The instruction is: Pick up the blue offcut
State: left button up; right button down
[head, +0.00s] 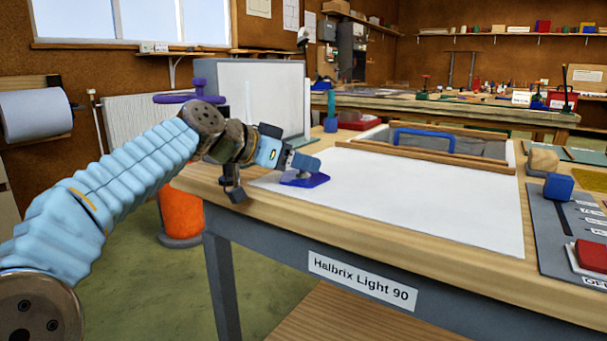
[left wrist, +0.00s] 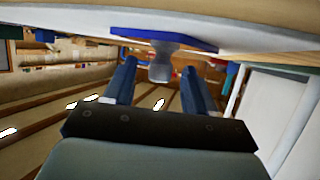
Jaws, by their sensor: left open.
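The blue offcut (head: 312,181) is a small flat dark-blue piece lying on the white sheet (head: 430,195) near its left corner. In the left wrist view, which appears upside down, the offcut (left wrist: 205,43) shows with a pale grey knob (left wrist: 160,70) standing out from its face. My left gripper (head: 301,163) is right at the offcut and partly hides it in the head view. Its two fingers are apart, one on each side of the knob, with a gap showing at both sides. My right gripper is in neither view.
A wooden-framed tray with a blue handle (head: 424,139) stands behind the sheet. At the right are a blue block (head: 558,186), a red block (head: 591,255) and a grey tool board. An orange bin (head: 181,215) stands on the floor. The sheet's middle is clear.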

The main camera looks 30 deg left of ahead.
pick_arm(q)
jog(key=c, duration=1)
jog(key=shift+r, duration=0.15)
